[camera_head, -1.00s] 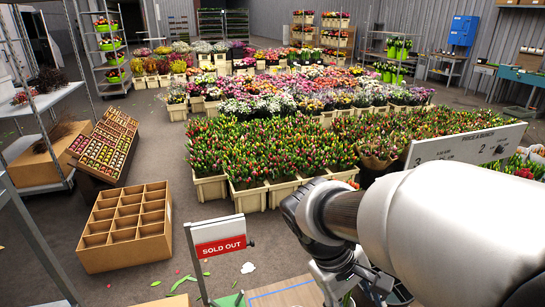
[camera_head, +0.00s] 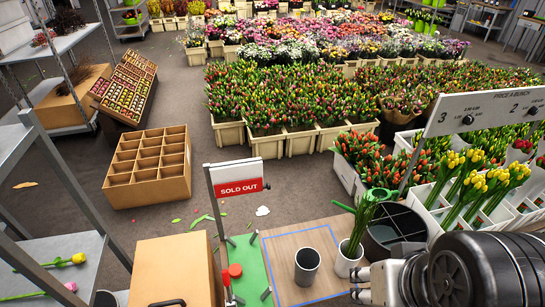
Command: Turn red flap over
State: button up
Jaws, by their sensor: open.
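The red flap (camera_head: 238,188) reads "SOLD OUT" in white and hangs on the lower half of a white sign board (camera_head: 235,170). A small dark knob (camera_head: 266,186) sticks out at its right edge. The sign stands on a thin post at the left edge of the green mat. My gripper (camera_head: 357,284) is low at the right, with its two dark fingertips apart and pointing left. It is empty and well away from the flap, to its lower right.
A grey cup (camera_head: 307,261) and a white pot of green stems (camera_head: 350,258) stand on the wooden board (camera_head: 288,243). A dark bucket (camera_head: 395,228) is behind my arm. A price board (camera_head: 485,111) stands at right.

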aim_at(253, 185)
jog(key=i+l, duration=0.15)
jog(key=l, duration=0.2)
jog(key=i+l, duration=0.1)
jog(key=l, duration=0.25)
jog(key=i+l+u, duration=0.1)
jog(key=l, duration=0.25)
jog(key=i+l, duration=0.15)
jog(key=l, duration=0.2)
jog(key=i+l, duration=0.15)
jog(key=l, duration=0.2)
jog(key=l+u, duration=0.1)
jog(key=u, duration=1.4)
